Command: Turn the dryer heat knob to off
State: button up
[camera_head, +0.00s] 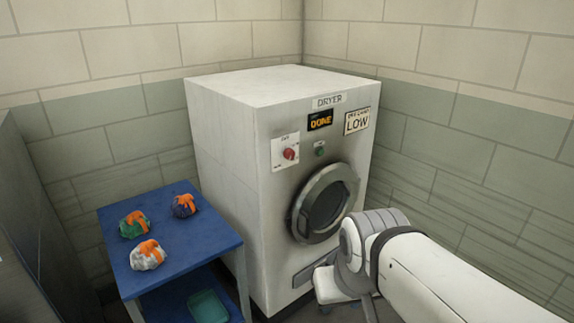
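The white dryer (228,140) stands in the corner, with a "DRYER" label on its upper front. Its red heat knob (289,154) sits on a small white plate at the upper left of the front. The plate's markings are too small to read, so I cannot tell the knob's setting. A display (320,121) reads "DONE". The round door (325,203) looks shut. My arm comes in from the lower right and bends in front of the dryer's lower right. My gripper is not clearly visible; its fingers are hidden behind the arm or below the frame.
A blue table (172,276) at left holds three bundles with orange straps: green (130,230), white (141,262), dark (179,210). A teal tray (208,308) sits below. Walls close in behind.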

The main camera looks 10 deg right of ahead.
aim_at(289, 153)
jog(key=u, duration=0.25)
jog(key=i, duration=1.2)
jog(key=z, duration=0.45)
